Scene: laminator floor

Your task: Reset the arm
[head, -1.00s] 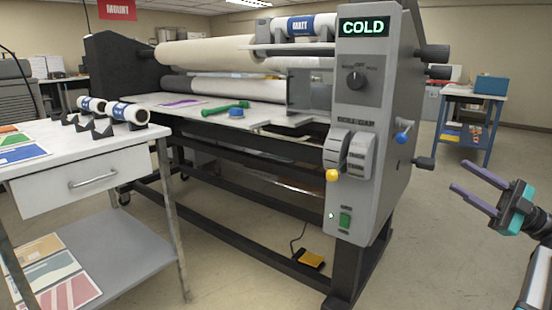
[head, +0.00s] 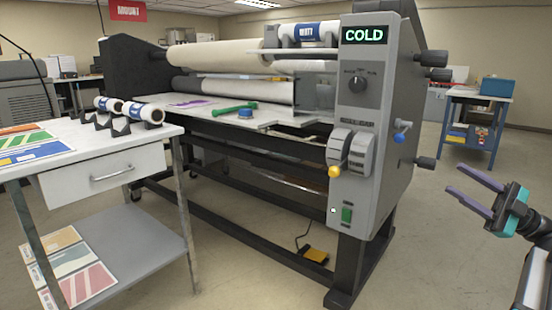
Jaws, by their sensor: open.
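My gripper (head: 467,200) is at the right edge of the head view, with two purple fingers spread apart and nothing between them. It is held in the air to the right of the laminator (head: 376,130), clear of it. The laminator is a large grey and black machine with a lit COLD display (head: 364,35), a dark dial (head: 357,84), a yellow-knobbed lever (head: 335,172) and a blue-knobbed lever (head: 401,127).
A white table (head: 100,150) with rolls (head: 142,111) and prints stands at left. A green tool (head: 234,108) and blue tape roll (head: 246,114) lie on the laminator bed. A yellow pedal (head: 315,255) is on the floor. A blue side table (head: 478,96) stands back right; floor between is open.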

